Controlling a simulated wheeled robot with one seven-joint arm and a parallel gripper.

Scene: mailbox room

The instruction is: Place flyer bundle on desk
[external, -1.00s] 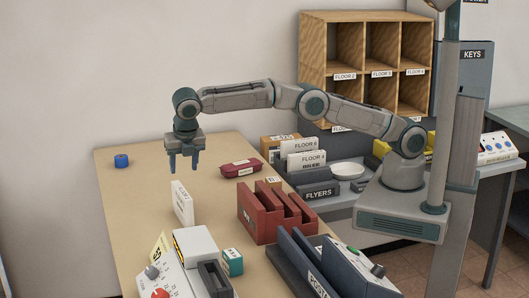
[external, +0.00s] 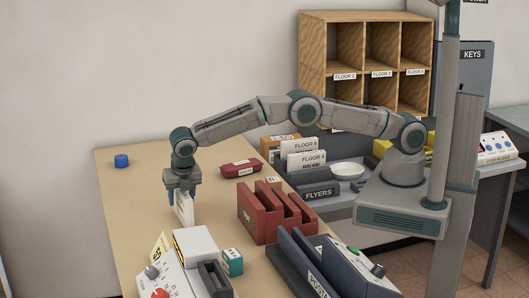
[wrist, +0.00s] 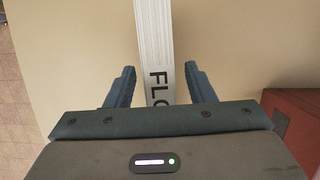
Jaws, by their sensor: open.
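A white flyer bundle (external: 184,211) stands upright on the tan desk (external: 125,185). In the wrist view the bundle (wrist: 154,45) shows its layered edge and part of a dark label reading "FLO". My gripper (external: 182,200) is lowered over the bundle's top, pointing down. In the wrist view my gripper (wrist: 160,85) is open, with one blue finger on each side of the bundle and a visible gap on both sides. The bundle's lower part near the gripper body is hidden in the wrist view.
A red divided holder (external: 275,213) stands to the right. A white box (external: 195,246) and a control panel (external: 165,278) lie toward the front. A dark red case (external: 240,168) and a blue roll (external: 121,160) lie farther back. The desk's left side is clear.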

